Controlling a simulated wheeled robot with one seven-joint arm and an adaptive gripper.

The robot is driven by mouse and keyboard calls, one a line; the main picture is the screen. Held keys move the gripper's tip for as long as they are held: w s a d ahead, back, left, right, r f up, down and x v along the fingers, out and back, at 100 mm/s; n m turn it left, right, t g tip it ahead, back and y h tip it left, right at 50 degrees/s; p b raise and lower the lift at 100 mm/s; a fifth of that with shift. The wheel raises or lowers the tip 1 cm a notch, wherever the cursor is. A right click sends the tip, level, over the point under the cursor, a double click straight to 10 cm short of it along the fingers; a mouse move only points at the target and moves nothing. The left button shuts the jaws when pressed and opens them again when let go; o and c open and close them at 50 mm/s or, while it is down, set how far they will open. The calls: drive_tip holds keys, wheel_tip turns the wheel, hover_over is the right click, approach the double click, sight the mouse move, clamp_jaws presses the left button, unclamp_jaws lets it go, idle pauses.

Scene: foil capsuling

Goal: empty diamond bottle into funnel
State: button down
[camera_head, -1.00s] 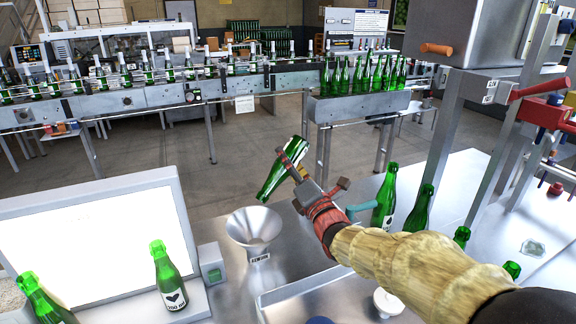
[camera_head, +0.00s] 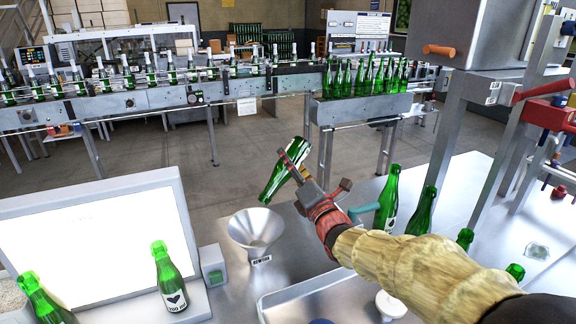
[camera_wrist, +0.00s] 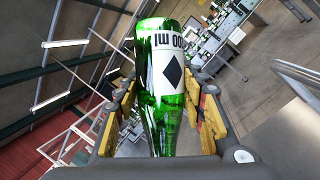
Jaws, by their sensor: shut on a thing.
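My gripper (camera_head: 291,165) is shut on a green bottle (camera_head: 277,184) and holds it tilted, with one end pointing down and left above the metal funnel (camera_head: 254,231). The wrist view shows the bottle (camera_wrist: 168,110) between the finger pads, its white label bearing a black diamond. The bottle is apart from the funnel. I see no stream coming from it, and its mouth is too small to make out. The funnel stands on the metal table, wide end up.
A heart-label bottle (camera_head: 173,280) stands before the bright panel (camera_head: 95,245) at left. More green bottles (camera_head: 388,199) stand right of my gripper. A tray (camera_head: 300,300) lies in front. Behind, a conveyor (camera_head: 150,97) carries several bottles.

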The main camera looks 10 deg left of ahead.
drive_tip(key=shift+r+p, duration=0.6)
drive_tip(key=shift+r, duration=3.45)
